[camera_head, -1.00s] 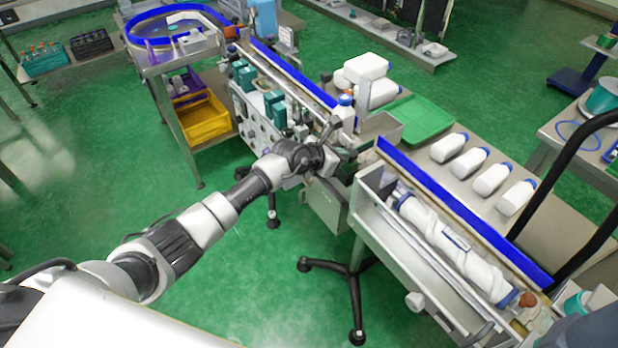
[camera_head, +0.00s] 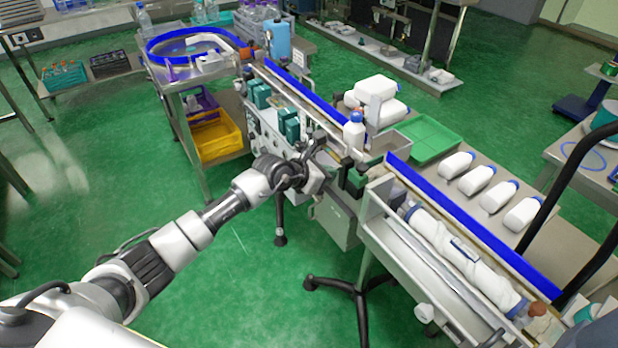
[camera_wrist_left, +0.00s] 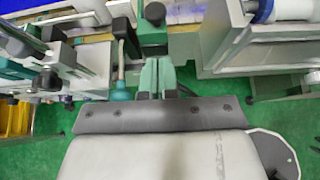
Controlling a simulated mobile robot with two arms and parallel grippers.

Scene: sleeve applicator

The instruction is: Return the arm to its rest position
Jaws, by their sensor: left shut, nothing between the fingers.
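My left arm reaches in from the lower left in the head view. Its gripper (camera_head: 318,180) is beside the near side of the conveyor machine (camera_head: 290,132), below a standing white bottle with a blue cap (camera_head: 354,132). In the left wrist view, the gripper's two greenish fingers (camera_wrist_left: 155,78) are together with nothing between them. They point toward the machine's edge, with green floor visible below. In the head view the fingertips are small and partly hidden. My right gripper is not in view.
A steel side unit (camera_head: 372,222) stands to the right of the gripper, holding a long white wrapped roll (camera_head: 460,250). Several white bottles (camera_head: 478,180) lie behind the blue rail (camera_head: 470,222). A yellow bin (camera_head: 214,138) is left of the machine. Green floor (camera_head: 250,290) is open in front.

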